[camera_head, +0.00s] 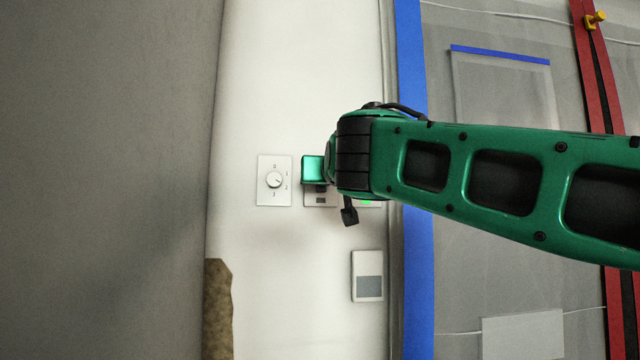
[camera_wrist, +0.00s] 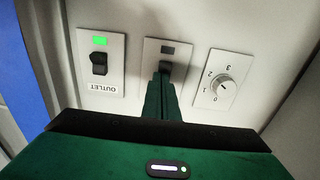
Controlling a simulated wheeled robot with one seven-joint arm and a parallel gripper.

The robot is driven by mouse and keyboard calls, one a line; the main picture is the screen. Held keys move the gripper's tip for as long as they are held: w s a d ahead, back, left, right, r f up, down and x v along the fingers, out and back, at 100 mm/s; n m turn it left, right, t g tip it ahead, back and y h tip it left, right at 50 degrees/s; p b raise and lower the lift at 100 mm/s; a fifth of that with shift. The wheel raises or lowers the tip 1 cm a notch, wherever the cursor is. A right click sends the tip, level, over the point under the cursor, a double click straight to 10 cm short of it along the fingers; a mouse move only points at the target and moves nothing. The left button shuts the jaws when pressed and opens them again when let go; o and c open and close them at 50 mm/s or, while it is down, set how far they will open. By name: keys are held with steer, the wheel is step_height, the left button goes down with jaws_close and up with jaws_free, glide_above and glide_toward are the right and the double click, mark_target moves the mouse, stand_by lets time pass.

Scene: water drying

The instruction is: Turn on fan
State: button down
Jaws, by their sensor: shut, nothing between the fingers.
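A white dial plate with a round knob (camera_head: 274,180) is on the wall at the left in the head view. In the wrist view this dial (camera_wrist: 221,87) is at the right, marked 0 to 3. The middle switch plate (camera_wrist: 148,48) has a dark indicator window; my fingers hide its lower part and any label. My gripper (camera_wrist: 164,72) is shut and empty, its tips at the dark rocker of this plate. I cannot tell whether they touch it. In the head view my gripper (camera_head: 312,169) covers the top of the middle plate (camera_head: 311,200).
A plate labelled OUTLET (camera_wrist: 99,87) with a lit green light is left of the middle plate in the wrist view. A white wall device with a grey screen (camera_head: 367,276) hangs below in the head view. Blue tape (camera_head: 416,290) edges plastic sheeting at the right.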

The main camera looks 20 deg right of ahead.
steer(key=s+a+r, duration=0.2)
steer(key=s, duration=0.4)
steer(key=s+a+r, duration=0.1)
steer(key=s+a, duration=0.1)
steer(key=s, duration=0.4)
steer(key=shift+s+r, duration=0.35)
steer(key=shift+r, duration=0.05)
step_height(320, 180, down, 7)
steer(key=t, duration=0.1)
steer(key=shift+s+r+t, duration=0.15)
steer(key=shift+s+t, duration=0.05)
steer(key=shift+t, duration=0.1)
steer(key=x, duration=1.4)
steer(key=shift+d, duration=0.15)
